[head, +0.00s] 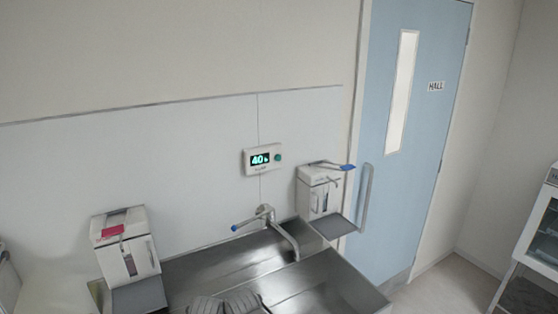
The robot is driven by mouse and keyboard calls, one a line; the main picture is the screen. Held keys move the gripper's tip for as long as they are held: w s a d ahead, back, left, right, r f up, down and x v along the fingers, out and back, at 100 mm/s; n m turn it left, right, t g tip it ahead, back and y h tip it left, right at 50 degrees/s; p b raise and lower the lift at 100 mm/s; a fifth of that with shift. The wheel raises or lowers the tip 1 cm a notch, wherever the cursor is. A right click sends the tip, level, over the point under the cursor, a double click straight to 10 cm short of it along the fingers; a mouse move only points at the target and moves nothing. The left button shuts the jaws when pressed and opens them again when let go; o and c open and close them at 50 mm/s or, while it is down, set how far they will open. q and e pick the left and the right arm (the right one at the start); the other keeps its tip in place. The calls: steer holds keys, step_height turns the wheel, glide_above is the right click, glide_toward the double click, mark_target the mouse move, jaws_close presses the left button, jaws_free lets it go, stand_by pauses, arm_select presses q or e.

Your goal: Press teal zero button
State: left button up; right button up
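A teal round button (278,157) sits at the right end of a small white timer panel (263,170) on the wall above the sink. The panel's dark display (260,160) shows a teal "40" with a small mark after it. The button is unobstructed and nothing touches it. Neither of my grippers can be made out in the head view.
Below is a steel sink (320,288) with a blue-tipped tap (264,213). Grey ribbed shapes (235,302) show at the bottom edge. A blue door (418,130) is at right.

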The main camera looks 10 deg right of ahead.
jaws_close()
stand_by(0.4)
stand_by(1.1)
